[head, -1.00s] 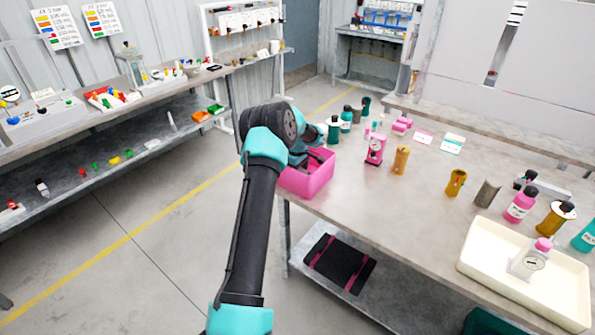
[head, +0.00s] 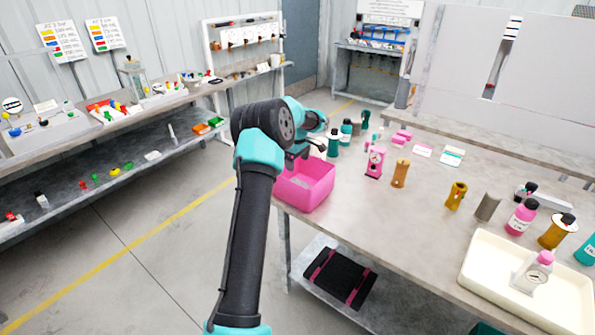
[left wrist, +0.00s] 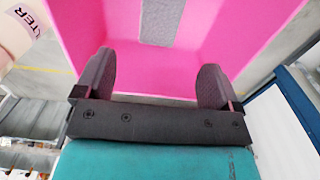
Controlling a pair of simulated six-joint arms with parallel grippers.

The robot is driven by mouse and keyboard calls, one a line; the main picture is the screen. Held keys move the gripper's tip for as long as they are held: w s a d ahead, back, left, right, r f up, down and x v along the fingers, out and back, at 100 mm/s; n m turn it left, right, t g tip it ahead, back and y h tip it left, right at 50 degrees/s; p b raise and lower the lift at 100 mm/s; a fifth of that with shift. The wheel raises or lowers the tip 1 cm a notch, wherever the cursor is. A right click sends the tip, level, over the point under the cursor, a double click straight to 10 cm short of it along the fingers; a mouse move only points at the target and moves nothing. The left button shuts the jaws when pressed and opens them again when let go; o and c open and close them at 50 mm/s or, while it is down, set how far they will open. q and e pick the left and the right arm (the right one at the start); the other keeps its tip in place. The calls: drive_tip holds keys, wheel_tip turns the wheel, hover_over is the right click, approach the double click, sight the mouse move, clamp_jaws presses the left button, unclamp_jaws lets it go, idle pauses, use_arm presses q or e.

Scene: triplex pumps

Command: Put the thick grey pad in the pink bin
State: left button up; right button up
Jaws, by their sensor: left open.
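The pink bin (head: 312,193) stands at the near left corner of the workbench. In the left wrist view its pink inside (left wrist: 205,38) fills the upper middle. A speckled grey pad (left wrist: 162,20) lies inside it, partly cut off by the top edge of that view. My left gripper (head: 297,156) is just above the bin's far left side in the head view. In the left wrist view its two dark fingers (left wrist: 155,82) are wide apart with nothing between them. The pad is beyond the fingertips, apart from them. My right gripper is not in view.
Dark green bottles (head: 333,142) stand close behind the bin. A pink device with a dial (head: 374,162) and an orange-brown cylinder (head: 400,173) are to its right. A cream tray (head: 483,270) lies at the bench's near right.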

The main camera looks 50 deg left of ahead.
use_arm(q)
drive_tip(key=shift+r, duration=0.55)
